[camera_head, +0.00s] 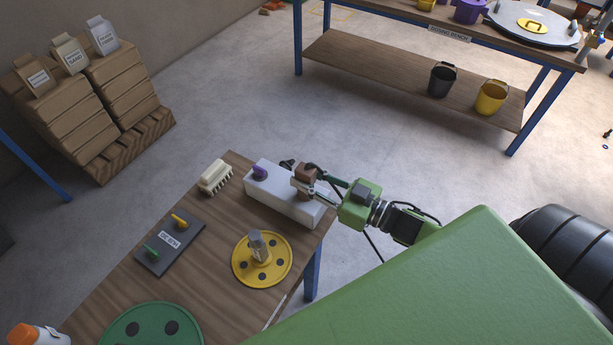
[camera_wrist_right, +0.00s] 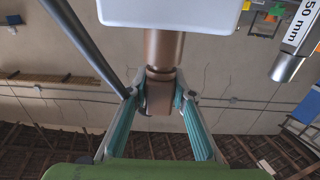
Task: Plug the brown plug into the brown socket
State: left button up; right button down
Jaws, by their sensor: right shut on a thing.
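A white box (camera_head: 284,194) stands near the table's far right corner, with a purple round piece (camera_head: 260,173) on its left part. My right gripper (camera_head: 306,186) is at the box's right part, shut on a brown piece (camera_head: 306,173), the plug as far as I can tell. In the right wrist view the gripper (camera_wrist_right: 160,104) has its fingers on both sides of the lower brown block (camera_wrist_right: 160,92). A wider brown cylinder (camera_wrist_right: 163,48) reaches from there to the white box's edge (camera_wrist_right: 170,14). I cannot tell where plug and socket meet. My left gripper is not in view.
On the table (camera_head: 205,265) are a cream ribbed block (camera_head: 215,177), a dark plate with yellow and green levers (camera_head: 170,243), a yellow disc (camera_head: 262,259) with a grey cylinder, and a green disc (camera_head: 150,328). A dark rod or cable (camera_wrist_right: 85,48) passes left of the gripper.

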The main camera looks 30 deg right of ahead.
jog(key=shift+f, duration=0.55)
jog(key=c, duration=1.7)
grip_release()
jog(key=v, duration=1.2)
